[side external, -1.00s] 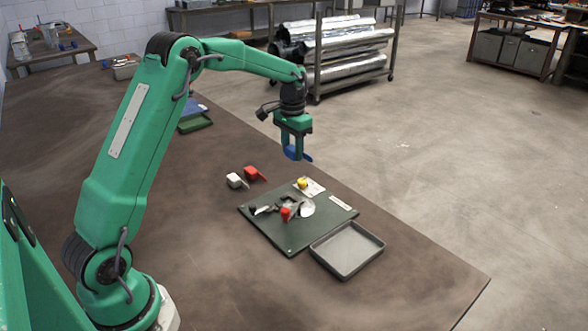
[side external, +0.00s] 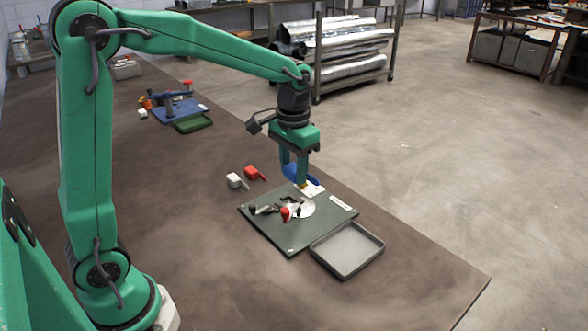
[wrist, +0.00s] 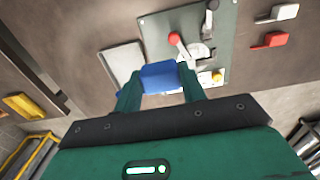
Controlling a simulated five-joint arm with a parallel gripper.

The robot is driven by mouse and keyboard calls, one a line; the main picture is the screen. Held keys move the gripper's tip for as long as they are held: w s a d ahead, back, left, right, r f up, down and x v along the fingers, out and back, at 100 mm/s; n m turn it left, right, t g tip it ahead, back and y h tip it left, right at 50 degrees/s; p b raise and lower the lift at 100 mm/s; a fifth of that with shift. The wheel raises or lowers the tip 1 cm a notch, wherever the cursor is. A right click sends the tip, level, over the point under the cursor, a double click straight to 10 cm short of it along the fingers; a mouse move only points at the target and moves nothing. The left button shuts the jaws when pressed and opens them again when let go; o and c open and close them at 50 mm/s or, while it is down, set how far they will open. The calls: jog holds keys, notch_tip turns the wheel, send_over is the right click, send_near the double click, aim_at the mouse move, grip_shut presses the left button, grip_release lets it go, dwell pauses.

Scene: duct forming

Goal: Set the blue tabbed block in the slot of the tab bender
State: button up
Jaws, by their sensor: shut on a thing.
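My gripper (side external: 294,178) is shut on the blue tabbed block (side external: 290,170), low over the far edge of the tab bender. In the wrist view the block (wrist: 160,76) sits between the fingers, its tab partly hidden. The block looks apart from the plate, but the exact gap is unclear. I cannot make out the slot clearly.
A white tabbed block (side external: 235,181) and a red tabbed block (side external: 254,173) lie left of the bender. An empty grey tray (side external: 318,257) stands at its front right. A blue fixture (side external: 178,110) and green tray (side external: 194,124) are farther back. The left foreground table is clear.

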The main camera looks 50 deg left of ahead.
jog(key=w+a+f, duration=0.4)
jog(key=w+a, duration=0.2)
jog(key=a, duration=0.3)
jog(key=w+a+f, duration=0.4)
jog(key=w+a, duration=0.3)
jog(key=a, duration=0.2)
jog(key=shift+a, duration=0.15)
send_over(267, 170)
jog(key=f, duration=0.6)
jog(key=shift+d+f, duration=0.3)
jog(key=shift+d, duration=0.05)
jog(key=shift+a+f, duration=0.15)
jog(key=shift+f, duration=0.4)
jog(key=shift+a+f, duration=0.15)
jog(key=shift+f, duration=1.3)
jog(key=shift+f, duration=0.2)
